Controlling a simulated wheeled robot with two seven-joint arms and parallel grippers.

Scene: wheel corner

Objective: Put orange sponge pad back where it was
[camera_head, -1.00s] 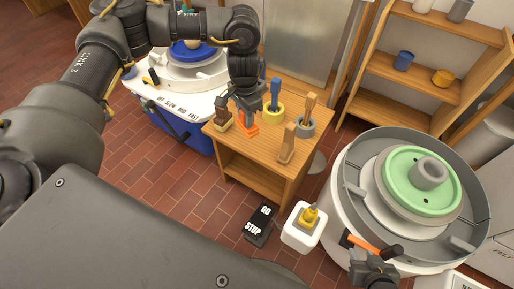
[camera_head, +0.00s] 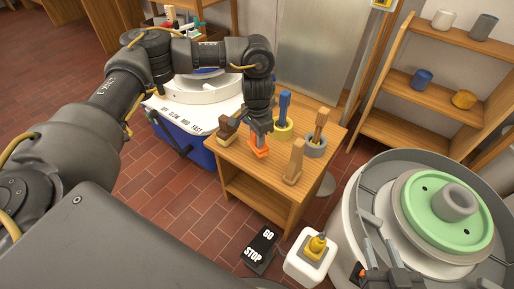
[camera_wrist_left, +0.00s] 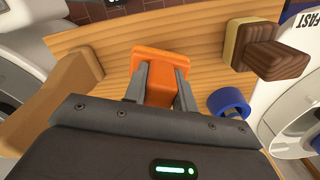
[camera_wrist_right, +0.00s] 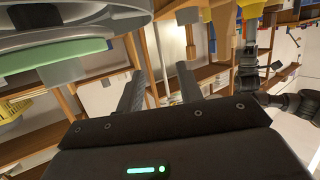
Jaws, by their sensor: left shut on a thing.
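The orange sponge pad (camera_head: 259,150) is at the top of the small wooden table (camera_head: 250,170), near its front left part. My left gripper (camera_head: 260,130) reaches down over it and is shut on it. In the left wrist view the pad (camera_wrist_left: 160,62) sits between the two fingers over the wood. I cannot tell whether it rests on the tabletop or is just above it. My right gripper (camera_head: 383,250) is over the edge of the right-hand wheel. Its fingers stand apart with nothing between them in the right wrist view (camera_wrist_right: 158,88).
On the table, a brown wooden tool (camera_head: 227,129) is left of the pad, a blue-handled tool (camera_head: 285,105) in a yellow ring behind, and a wooden block (camera_head: 294,163) to the right. A wheel (camera_head: 440,215) with a green disc stands at right. A white box (camera_head: 311,258) is in front.

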